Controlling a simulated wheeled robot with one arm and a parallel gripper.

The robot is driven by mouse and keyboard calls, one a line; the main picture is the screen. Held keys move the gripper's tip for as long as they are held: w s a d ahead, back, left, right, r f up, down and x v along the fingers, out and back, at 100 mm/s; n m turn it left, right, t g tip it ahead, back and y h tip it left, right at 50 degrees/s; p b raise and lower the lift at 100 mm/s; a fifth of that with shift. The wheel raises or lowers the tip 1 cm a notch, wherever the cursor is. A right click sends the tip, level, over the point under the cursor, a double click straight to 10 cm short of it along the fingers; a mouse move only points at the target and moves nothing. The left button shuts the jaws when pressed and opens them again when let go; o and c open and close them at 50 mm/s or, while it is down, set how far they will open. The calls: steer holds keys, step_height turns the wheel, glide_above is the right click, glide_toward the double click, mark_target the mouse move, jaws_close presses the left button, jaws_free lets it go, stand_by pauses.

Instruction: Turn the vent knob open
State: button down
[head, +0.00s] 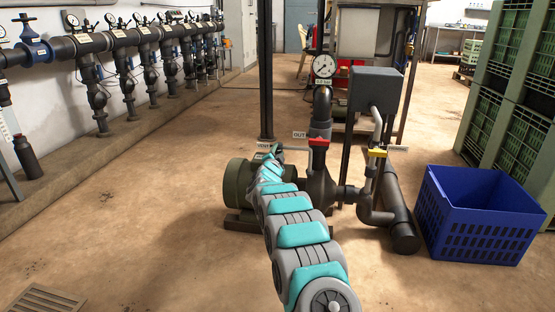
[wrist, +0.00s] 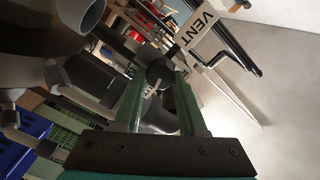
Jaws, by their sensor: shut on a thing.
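The vent knob (wrist: 160,72) is a small dark knob with a pale mark on it, seen in the wrist view. It sits between the two green fingers of my gripper (wrist: 159,80), which are shut on it. A white VENT label (wrist: 197,38) is just above and to the right of it. In the head view the VENT label (head: 263,143) shows at the far end of my arm, by the dark post. My own arm hides the knob and most of the gripper there. How far the knob is turned is hard to tell.
A pump (head: 238,183) stands beside my arm. A red-handled valve (head: 318,142), a pressure gauge (head: 324,66) and a yellow-handled valve (head: 377,153) are to the right. A blue crate (head: 478,218) stands at right. The floor at left is mostly open.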

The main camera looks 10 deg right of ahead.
steer(key=shift+f+m+b, duration=0.1)
steer(key=shift+m+b, duration=1.2)
steer(key=shift+m, duration=0.2)
steer(key=shift+c, duration=2.3)
jaws_free()
steer(key=v, duration=0.7)
steer(key=shift+s, duration=0.4)
